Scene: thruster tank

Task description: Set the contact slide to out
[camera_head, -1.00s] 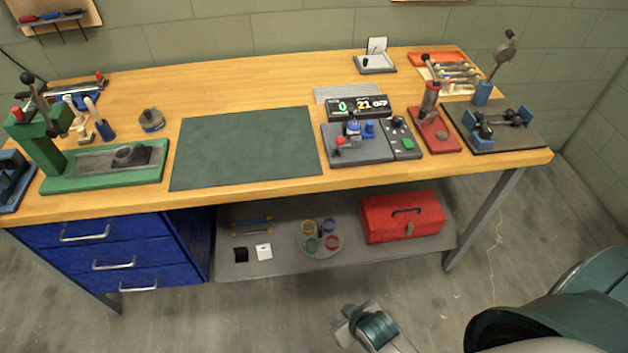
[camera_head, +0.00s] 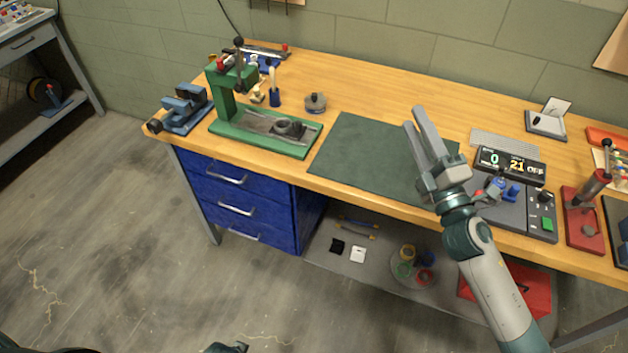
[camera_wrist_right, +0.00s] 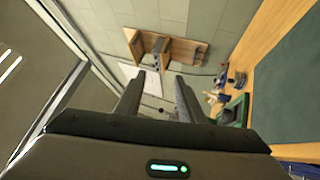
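A grey tester block (camera_head: 505,212) stands on the bench right of the green mat, with blue parts (camera_head: 512,192) and a red knob on top. Its display (camera_head: 510,165) reads 0, 21 and OFF. I cannot tell for sure which part is the contact slide; my right arm partly covers the block's left end. My right gripper (camera_head: 414,117) is open and empty, raised in front of the mat's right part and left of the display. In the right wrist view its two fingers (camera_wrist_right: 158,92) are apart with nothing between them.
The green mat (camera_head: 365,150) is bare. A green press (camera_head: 265,130) and a blue vise (camera_head: 183,110) stand at left, a red-based lever tool (camera_head: 583,218) at right. A red toolbox (camera_head: 530,290) and small parts lie on the shelf below.

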